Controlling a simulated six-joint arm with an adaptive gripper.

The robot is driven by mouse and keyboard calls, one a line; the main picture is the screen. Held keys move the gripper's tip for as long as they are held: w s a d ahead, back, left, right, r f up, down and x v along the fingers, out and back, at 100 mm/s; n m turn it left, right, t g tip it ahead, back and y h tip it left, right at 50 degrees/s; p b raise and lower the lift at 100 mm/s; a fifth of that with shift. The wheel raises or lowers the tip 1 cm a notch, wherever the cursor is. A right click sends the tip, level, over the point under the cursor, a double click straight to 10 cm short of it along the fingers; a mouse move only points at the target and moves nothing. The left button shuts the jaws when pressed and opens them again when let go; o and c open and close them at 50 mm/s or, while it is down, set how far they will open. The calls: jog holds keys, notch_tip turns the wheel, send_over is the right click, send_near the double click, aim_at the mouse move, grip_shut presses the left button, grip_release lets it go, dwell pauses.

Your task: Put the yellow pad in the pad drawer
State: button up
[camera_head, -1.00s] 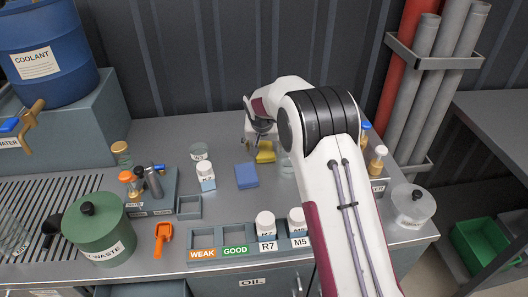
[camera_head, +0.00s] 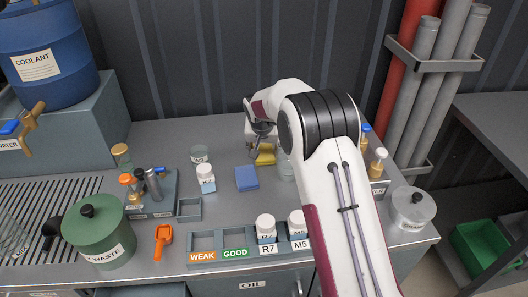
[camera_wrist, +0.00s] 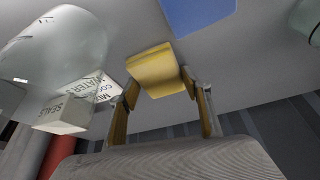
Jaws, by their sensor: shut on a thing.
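The yellow pad (camera_head: 265,155) is at the back middle of the grey bench, just right of and behind a blue pad (camera_head: 246,178). My gripper (camera_head: 256,147) reaches down over it from behind. In the wrist view the yellow pad (camera_wrist: 156,72) sits between the two fingertips of my gripper (camera_wrist: 160,88), which is shut on it. I cannot tell whether the pad still touches the bench. The blue pad (camera_wrist: 198,14) lies flat beyond it in the wrist view. A drawer front marked OIL (camera_head: 252,284) shows at the bench front; no pad label is readable.
A clear glass vessel (camera_wrist: 55,45) and a white box marked SEALS (camera_wrist: 62,113) are close to the gripper. A white-capped bottle (camera_head: 206,180) stands left of the blue pad. A tray labelled WEAK and GOOD (camera_head: 219,255) lines the front edge.

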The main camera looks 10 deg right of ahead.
aim_at(266, 155)
notch_tip(266, 155, up, 10)
dwell(0.7)
jog(key=shift+s, duration=0.1)
jog(key=shift+c, duration=0.2)
dwell(0.5)
